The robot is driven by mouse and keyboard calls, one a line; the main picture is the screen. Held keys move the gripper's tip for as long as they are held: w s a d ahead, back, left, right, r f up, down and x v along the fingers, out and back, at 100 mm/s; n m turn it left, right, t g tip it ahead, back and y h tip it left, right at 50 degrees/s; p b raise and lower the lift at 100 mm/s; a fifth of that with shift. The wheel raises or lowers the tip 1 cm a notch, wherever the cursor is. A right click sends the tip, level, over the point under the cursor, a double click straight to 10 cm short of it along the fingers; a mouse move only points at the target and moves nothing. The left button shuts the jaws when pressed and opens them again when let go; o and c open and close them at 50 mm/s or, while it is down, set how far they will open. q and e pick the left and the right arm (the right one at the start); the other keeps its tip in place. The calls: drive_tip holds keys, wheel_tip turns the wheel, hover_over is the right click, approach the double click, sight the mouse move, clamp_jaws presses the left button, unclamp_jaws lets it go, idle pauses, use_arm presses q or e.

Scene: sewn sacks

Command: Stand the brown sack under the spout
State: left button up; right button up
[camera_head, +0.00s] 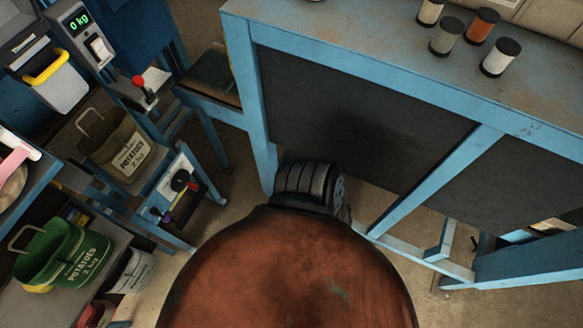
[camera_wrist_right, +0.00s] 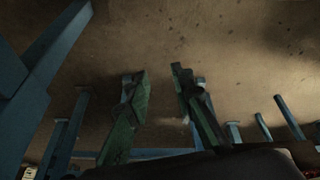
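The brown sack (camera_head: 117,148), olive-brown with a loop handle and a white "POTATOES 2 kg" print, stands on the blue frame at the left of the head view. A pale box with a yellow bar (camera_head: 60,82) is above and left of it in the picture; I cannot tell whether this is the spout. My right gripper (camera_wrist_right: 160,80) shows in the right wrist view with its green fingers apart, and only brown floor shows between them. It is away from the sack, which is not in that view. My left gripper is not in view.
A scale display (camera_head: 80,22) reads 0 kg. A red-knobbed lever (camera_head: 141,85) and a control box (camera_head: 178,185) are near the sack. A green sack (camera_head: 62,252) and a grey one (camera_head: 132,270) are lower left. A blue workbench (camera_head: 370,38) with several spools fills the right.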

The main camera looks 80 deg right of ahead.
drive_tip(key=s+f+g, duration=0.1)
drive_tip(key=s+f, duration=0.2)
drive_tip(key=s, duration=0.6)
drive_tip(key=s+f+g, duration=0.2)
drive_tip(key=s+f, duration=0.2)
drive_tip(key=s, duration=0.5)
drive_tip(key=shift+s+g, duration=0.3)
drive_tip(key=shift+s, duration=0.1)
